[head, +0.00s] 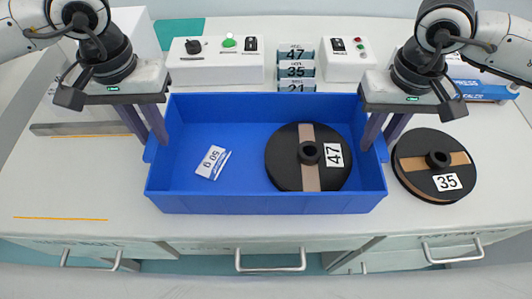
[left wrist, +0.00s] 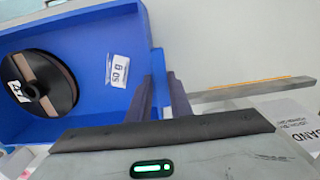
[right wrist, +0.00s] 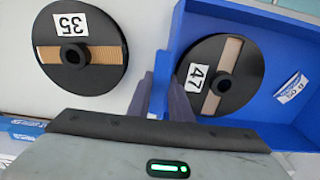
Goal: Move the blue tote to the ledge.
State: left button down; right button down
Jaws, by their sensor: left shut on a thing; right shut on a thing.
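The blue tote (head: 265,204) stands on the white worktop in the middle of the head view. A black reel labelled 47 (head: 284,165) lies in its right half, and a white label reading 50 g (head: 211,161) lies in its left half. My left gripper (head: 155,142) is shut on the tote's left wall. My right gripper (head: 374,146) is shut on its right wall. Both grips also show in the left wrist view (left wrist: 162,105) and right wrist view (right wrist: 162,95). A low grey bar (head: 80,129) lies left of the tote; I cannot tell if it is the ledge.
A black reel labelled 35 (head: 436,166) lies close to the tote's right. Control boxes (head: 215,65) (head: 347,62) and number plates (head: 296,70) stand behind. An orange line (head: 60,219) marks the clear worktop at left. Drawers with handles (head: 270,262) are below the front edge.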

pick_arm(q)
jog(key=shift+w+r, duration=0.1)
jog(key=shift+r, duration=0.05)
pick_arm(e)
jog(key=shift+w+r, duration=0.1)
jog(key=shift+r, duration=0.05)
